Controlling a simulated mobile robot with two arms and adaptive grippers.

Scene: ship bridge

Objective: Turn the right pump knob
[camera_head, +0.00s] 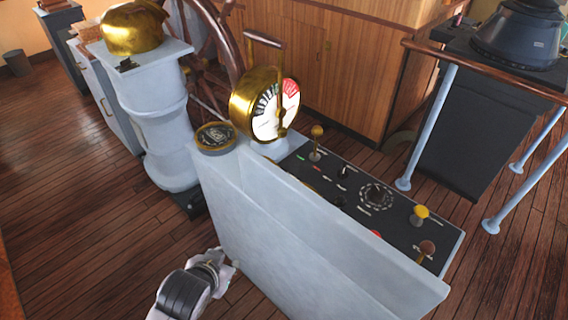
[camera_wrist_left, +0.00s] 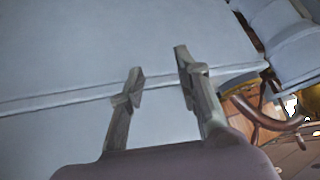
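The console's black control panel (camera_head: 400,222) carries a small black knob (camera_head: 344,172) near its far edge and a dark round dial (camera_head: 376,196) ringed with white marks. Another dark knob (camera_head: 338,202) is partly hidden by the raised console wall. I cannot tell which of these is the right pump knob; labels are too small to read. My left gripper (camera_head: 226,264) is low, beside the outer face of the grey console wall, away from the panel. In the left wrist view its two fingers (camera_wrist_left: 158,66) are apart and empty, facing a pale grey surface. My right gripper is out of view.
The grey console wall (camera_head: 300,235) stands between my left gripper and the panel. A brass telegraph (camera_head: 258,104), a brass-knobbed lever (camera_head: 317,131), a yellow knob (camera_head: 420,213) and a brown knob (camera_head: 427,248) rise around the panel. A handrail (camera_head: 490,70) stands behind right.

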